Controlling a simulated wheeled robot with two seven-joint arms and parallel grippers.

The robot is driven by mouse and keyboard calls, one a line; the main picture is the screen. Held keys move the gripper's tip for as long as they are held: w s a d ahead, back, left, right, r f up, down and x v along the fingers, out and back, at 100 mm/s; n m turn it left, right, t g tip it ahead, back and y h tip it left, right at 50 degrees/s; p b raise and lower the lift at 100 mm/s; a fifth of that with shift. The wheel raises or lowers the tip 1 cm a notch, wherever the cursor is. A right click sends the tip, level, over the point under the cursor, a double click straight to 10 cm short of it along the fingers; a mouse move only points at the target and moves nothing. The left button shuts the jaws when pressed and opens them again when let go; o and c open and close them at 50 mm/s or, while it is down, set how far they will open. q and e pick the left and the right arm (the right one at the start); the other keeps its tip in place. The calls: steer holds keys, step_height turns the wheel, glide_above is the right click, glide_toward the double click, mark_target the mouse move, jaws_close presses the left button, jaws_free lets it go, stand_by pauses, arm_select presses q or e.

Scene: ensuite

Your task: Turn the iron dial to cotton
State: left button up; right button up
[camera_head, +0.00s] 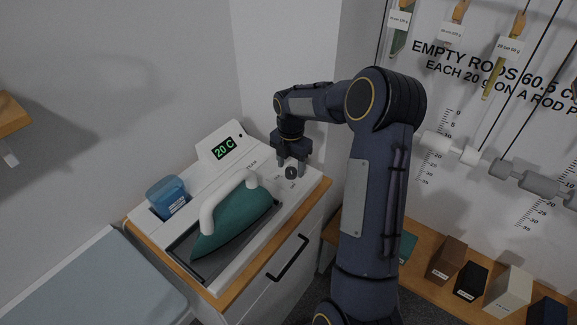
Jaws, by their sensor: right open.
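The green iron (233,228) with a white handle rests in a dark recess of the white ironing station (185,240). The dark round dial (291,173) is on the station's top at its right end, with small labels around it that are too small to read. My right gripper (292,164) points down and is open right at the dial. I cannot tell whether its fingers touch the dial. The display (224,149) at the back of the station reads "20 C". My left gripper is not in view.
A blue water container (167,195) sits at the station's left end. The station stands on a wood-topped cabinet with a dark drawer handle (288,258). A grey-blue board (90,285) is at lower left. Walls are close behind. Blocks (447,258) stand on a shelf at right.

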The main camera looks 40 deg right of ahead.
steer(key=shift+f, duration=0.75)
steer(key=c, duration=1)
